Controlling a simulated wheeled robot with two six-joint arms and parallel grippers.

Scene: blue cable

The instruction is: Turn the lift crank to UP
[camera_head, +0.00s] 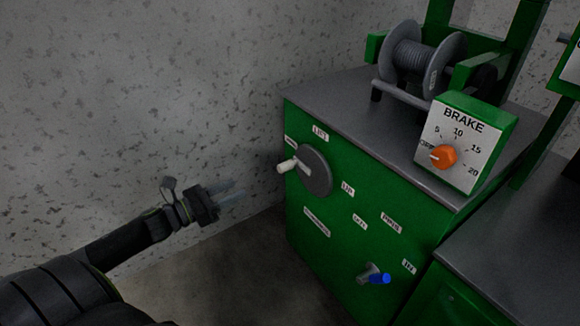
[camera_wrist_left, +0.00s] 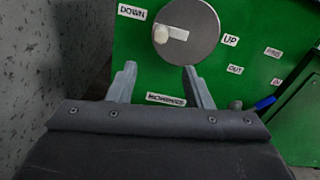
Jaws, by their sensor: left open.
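The lift crank (camera_head: 316,173) is a grey disc on the front of the green cabinet, with a white handle (camera_head: 286,166) sticking out on its left side. In the left wrist view the crank disc (camera_wrist_left: 198,35) has its white knob (camera_wrist_left: 160,33) on the left, near the DOWN label (camera_wrist_left: 132,12). The UP label (camera_wrist_left: 230,39) is right of the disc. My left gripper (camera_head: 232,190) is open and empty, left of the crank and apart from it. In the wrist view its fingertips (camera_wrist_left: 159,72) are spread below the knob. My right gripper is not in view.
The green cabinet (camera_head: 300,240) carries a cable drum (camera_head: 415,55) and a BRAKE box (camera_head: 465,145) with an orange knob (camera_head: 444,157). A small blue-tipped lever (camera_head: 380,278) sticks out low on the front. A speckled wall (camera_head: 130,90) stands at the left.

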